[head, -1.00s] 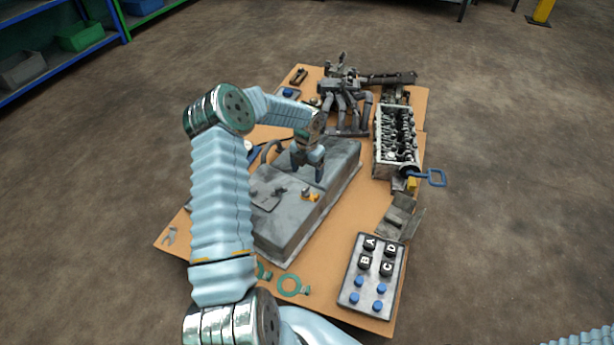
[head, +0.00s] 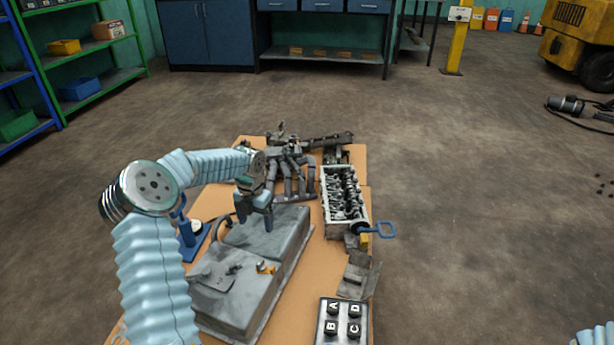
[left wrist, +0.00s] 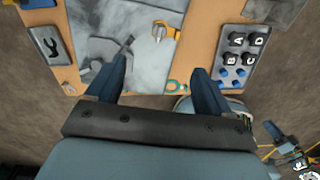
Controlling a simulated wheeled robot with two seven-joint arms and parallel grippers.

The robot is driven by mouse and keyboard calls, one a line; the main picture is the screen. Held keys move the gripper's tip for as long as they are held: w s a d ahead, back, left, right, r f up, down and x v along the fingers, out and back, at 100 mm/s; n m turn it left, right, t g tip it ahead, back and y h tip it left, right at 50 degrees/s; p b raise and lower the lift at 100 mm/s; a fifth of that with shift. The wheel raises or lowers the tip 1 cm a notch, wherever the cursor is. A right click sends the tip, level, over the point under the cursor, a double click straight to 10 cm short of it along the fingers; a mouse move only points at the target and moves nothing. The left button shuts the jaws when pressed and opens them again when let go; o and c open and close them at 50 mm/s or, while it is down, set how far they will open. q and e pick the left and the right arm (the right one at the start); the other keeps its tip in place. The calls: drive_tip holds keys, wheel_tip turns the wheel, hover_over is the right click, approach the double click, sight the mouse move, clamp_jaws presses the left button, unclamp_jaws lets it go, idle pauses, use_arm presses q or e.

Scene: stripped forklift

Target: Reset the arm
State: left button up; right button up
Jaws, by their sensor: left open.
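My left arm comes in from the left in the head view, bent at the elbow. Its gripper (head: 255,213) hangs open and empty, fingers down, above the grey metal block (head: 262,243) on the table. In the left wrist view the two dark blue fingers (left wrist: 158,88) are spread apart with nothing between them. A small yellow part (head: 265,268) lies on the block and also shows beyond the fingers in the left wrist view (left wrist: 164,30). My right gripper is out of the picture; only a bit of my right arm shows at the lower right corner.
The brown tabletop (head: 311,275) also carries an engine cylinder head (head: 343,195), a manifold (head: 290,172), a lettered panel (head: 342,322) and a blue-handled tool (head: 382,230) jutting past the right edge. A blue stand (head: 192,240) is beside the block.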

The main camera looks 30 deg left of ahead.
use_arm(q)
drive_tip(key=s+d+f+n+h, duration=0.2)
drive_tip(key=d+f+n, duration=0.3)
drive_tip(key=d, duration=0.4)
drive_tip(key=s+d+f+n+h, duration=0.1)
drive_tip(key=s+d+f+n, duration=0.1)
drive_tip(key=d+f+n, duration=0.5)
drive_tip(key=s+d+f+n+h, duration=0.2)
drive_tip(key=s+d+n, duration=0.15)
drive_tip(key=d, duration=0.75)
drive_tip(key=s+d+f+n, duration=0.2)
drive_tip(key=s+d+n, duration=0.1)
drive_tip(key=s+n, duration=0.5)
drive_tip(key=s+d+f+n, duration=0.2)
drive_tip(key=s+n, duration=0.5)
drive_tip(key=n, duration=0.6)
drive_tip(key=shift+s+d+f+t+y+p, duration=0.35)
drive_tip(key=shift+d+t+y+p, duration=0.1)
drive_tip(key=shift+d, duration=0.3)
